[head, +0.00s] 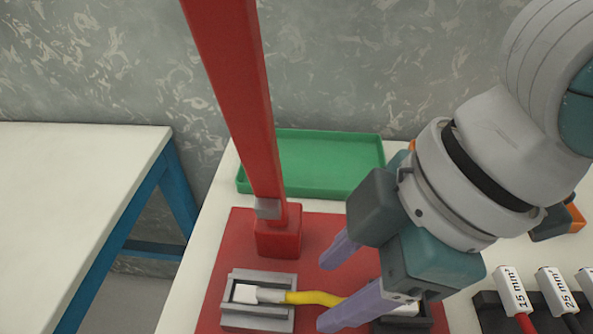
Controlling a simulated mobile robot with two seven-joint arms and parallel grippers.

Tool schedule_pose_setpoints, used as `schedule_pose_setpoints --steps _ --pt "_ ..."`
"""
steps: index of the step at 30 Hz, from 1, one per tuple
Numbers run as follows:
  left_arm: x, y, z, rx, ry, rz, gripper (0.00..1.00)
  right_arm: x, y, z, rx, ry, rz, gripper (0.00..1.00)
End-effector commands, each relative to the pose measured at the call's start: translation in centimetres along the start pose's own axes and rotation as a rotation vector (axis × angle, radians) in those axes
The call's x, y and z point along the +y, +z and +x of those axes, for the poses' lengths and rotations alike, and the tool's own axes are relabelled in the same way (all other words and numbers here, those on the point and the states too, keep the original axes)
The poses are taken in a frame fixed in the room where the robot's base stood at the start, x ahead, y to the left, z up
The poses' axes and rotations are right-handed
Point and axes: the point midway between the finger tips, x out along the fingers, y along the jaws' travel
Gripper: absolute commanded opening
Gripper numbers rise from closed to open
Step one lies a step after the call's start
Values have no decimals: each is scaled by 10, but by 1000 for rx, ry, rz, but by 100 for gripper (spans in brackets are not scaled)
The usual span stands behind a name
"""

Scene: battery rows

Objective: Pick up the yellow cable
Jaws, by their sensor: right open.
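The yellow cable (313,298) lies on the red base plate (322,228). Its white left connector (246,293) sits in a grey metal holder (257,319). Its right end runs behind my right gripper's finger, where a white connector is partly visible by a dark holder. My right gripper (331,286) is open and empty, its two purple fingers pointing left and down over the right part of the cable. I cannot tell whether the fingers touch the cable. My left gripper is not in view.
A red post (240,95) rises from the plate just behind the cable. An empty green tray (372,165) stands at the back. Labelled connectors (512,290) stand in a dark rack at the right. Another white table (75,190) is at the left, across a gap.

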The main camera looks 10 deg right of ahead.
Motion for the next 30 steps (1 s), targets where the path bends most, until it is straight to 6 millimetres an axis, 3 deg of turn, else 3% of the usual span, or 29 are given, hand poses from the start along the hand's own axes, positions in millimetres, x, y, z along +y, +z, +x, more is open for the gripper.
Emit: schedule_pose_setpoints --steps 4,12,27,30 --pt "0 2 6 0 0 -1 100 0 1 19 0 0 0 57" --pt "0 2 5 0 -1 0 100 0 1 20 -1 1 -1 56" --pt "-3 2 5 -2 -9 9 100 0 1 20 0 1 -1 0" --pt "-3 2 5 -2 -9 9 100 0 1 20 0 1 -1 0"
